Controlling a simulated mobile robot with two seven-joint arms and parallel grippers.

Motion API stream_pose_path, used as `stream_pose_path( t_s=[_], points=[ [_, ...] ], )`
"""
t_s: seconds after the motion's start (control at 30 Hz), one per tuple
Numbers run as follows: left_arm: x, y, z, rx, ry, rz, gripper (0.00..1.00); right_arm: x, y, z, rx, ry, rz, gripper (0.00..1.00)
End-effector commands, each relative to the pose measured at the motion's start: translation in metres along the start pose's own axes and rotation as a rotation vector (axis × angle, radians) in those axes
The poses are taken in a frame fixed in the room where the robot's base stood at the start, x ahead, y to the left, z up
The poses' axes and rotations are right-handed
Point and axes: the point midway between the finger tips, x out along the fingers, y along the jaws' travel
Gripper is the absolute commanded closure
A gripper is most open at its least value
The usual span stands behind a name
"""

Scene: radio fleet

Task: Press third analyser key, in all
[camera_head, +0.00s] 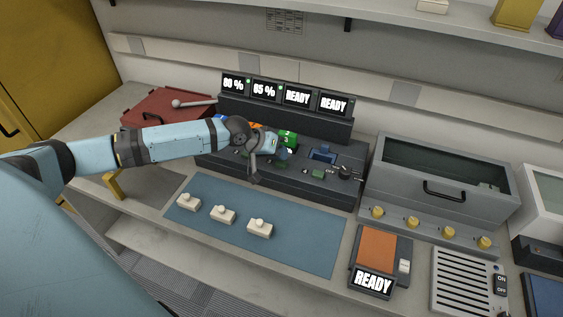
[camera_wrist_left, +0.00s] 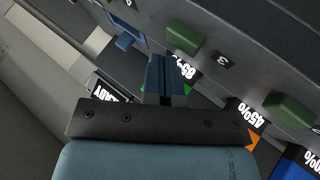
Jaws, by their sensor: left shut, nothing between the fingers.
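A dark bank (camera_head: 280,186) with a row of four small displays stands at the back of the bench. Green keys sit along its front; one key (camera_head: 318,174) shows right of my left gripper. The left wrist view shows a nearer green key (camera_wrist_left: 185,37) beside a "3" label (camera_wrist_left: 222,60), and another green key (camera_wrist_left: 288,108) to the right. My left gripper (camera_head: 284,153) is over the bank's front, shut and empty; its blue fingers (camera_wrist_left: 166,75) show in the left wrist view, apart in the picture from the nearer key. Whether the fingertips touch the bank, I cannot tell.
A blue mat (camera_head: 310,240) with three white knobbed blocks lies in front. An orange-topped unit (camera_head: 378,250) showing READY is to its right. A grey bin (camera_head: 440,195) with yellow knobs stands right of the bank. A red case (camera_head: 160,105) lies behind my arm.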

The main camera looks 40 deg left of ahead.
Motion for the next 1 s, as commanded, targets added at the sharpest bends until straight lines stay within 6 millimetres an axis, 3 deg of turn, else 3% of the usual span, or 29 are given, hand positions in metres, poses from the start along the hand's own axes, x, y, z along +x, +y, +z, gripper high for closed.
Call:
stream_pose_path(
  t_s=[1.0],
  points=[
    [0.0069, -0.0053, 0.0046, 0.000, 0.001, 0.000, 1.00, -0.0018, 0.0004, -0.0044, 0.000, 0.005, 0.001, 0.39]
  ],
)
